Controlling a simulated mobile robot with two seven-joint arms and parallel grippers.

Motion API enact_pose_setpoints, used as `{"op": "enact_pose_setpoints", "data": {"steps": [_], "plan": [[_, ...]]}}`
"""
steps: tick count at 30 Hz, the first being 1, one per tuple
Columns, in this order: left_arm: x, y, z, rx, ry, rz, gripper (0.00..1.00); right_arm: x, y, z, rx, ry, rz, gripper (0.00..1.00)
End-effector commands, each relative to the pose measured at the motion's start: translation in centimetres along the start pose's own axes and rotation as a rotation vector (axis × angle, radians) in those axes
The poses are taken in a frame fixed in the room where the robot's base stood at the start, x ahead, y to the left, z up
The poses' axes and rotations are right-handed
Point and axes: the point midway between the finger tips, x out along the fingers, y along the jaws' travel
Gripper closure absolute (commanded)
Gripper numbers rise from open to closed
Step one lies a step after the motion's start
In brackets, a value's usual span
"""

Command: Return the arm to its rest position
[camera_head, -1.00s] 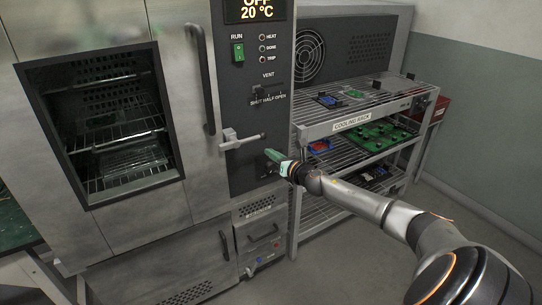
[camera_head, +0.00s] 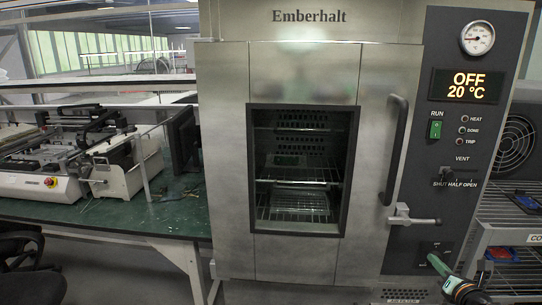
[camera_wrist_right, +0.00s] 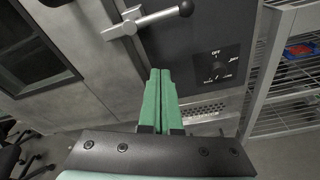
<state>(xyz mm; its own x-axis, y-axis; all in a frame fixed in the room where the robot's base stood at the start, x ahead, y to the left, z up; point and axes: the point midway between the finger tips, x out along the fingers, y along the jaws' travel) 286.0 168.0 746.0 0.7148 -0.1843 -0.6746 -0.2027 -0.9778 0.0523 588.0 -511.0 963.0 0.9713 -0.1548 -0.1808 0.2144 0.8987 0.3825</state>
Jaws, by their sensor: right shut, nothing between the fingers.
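My right gripper (camera_head: 440,268) shows at the lower right of the head view, in front of the oven's dark control panel. In the right wrist view its two green fingers (camera_wrist_right: 163,100) are pressed together with nothing between them. The tips point at the panel, below the door latch (camera_wrist_right: 146,20) and left of a rotary knob (camera_wrist_right: 217,68). I cannot tell whether they touch the panel. The right arm is mostly out of the head view. My left gripper is not in either view.
The steel oven (camera_head: 225,130) has a windowed door with a vertical handle (camera_head: 394,150) and a protruding latch (camera_head: 410,217). Its display (camera_head: 467,86) reads OFF, 20 °C. A cooling rack (camera_head: 510,262) stands close on the right. A green bench (camera_head: 170,222) with equipment stands left.

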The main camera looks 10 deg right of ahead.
Motion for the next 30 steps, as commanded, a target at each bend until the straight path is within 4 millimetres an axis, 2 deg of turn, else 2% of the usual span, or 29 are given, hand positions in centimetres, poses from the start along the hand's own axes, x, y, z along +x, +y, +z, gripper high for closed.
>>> {"op": "enact_pose_setpoints", "data": {"steps": [1,5,6,8,9,12,15,18,21,25,30], "plan": [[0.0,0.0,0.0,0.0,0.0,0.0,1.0,-0.8,0.9,-3.6,0.112,0.045,0.006,1.0],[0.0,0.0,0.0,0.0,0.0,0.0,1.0,-4.0,3.6,-12.5,0.489,0.161,-0.015,1.0],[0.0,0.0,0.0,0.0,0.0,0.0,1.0,-5.3,4.5,-15.2,0.616,0.197,-0.033,1.0],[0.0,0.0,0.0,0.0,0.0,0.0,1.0,-7.6,5.7,-19.0,0.813,0.248,-0.072,1.0],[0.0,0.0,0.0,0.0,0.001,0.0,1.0,-9.2,6.7,-21.4,0.949,0.282,-0.104,1.0],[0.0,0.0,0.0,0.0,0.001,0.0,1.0,-14.0,9.0,-26.9,1.306,0.353,-0.217,1.0],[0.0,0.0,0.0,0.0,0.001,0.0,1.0,-19.4,11.3,-31.5,1.681,0.395,-0.375,1.0],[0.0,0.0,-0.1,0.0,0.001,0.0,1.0,-24.3,13.4,-34.4,2.024,0.395,-0.549,1.0],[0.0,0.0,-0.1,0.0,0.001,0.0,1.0,-27.8,14.8,-35.9,2.275,0.365,-0.694,1.0],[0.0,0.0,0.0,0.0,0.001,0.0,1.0,-30.2,15.8,-36.6,2.455,0.324,-0.805,1.0],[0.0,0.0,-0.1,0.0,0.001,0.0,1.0,-30.8,16.0,-36.8,2.506,0.311,-0.837,1.0]]}}
